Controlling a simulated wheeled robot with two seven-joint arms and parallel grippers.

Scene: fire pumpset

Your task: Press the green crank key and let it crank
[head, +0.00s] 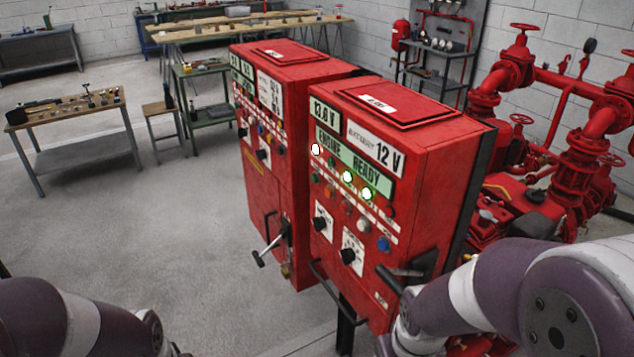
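The nearer red control cabinet (420,200) stands at centre right. Its sloped face has a green display (348,166) reading "ENGINE READY", a 13.8 V readout (325,113) and rows of small lamps and buttons. Two green lamps (357,185) glow. A dim greenish button (315,177) sits at the left of the lower row; I cannot tell whether it is the crank key. My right gripper (392,277) shows as dark fingers at the cabinet's lower right, below the blue button (383,243); its opening and any contact are unclear. My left gripper is out of view.
A second red cabinet (275,170) stands close to the left, with a lever handle (270,248). Two black knobs (347,256) and a black door handle (325,285) stick out. Red pump pipes (520,70) fill the right. Workbenches (75,110) stand left; the floor between is clear.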

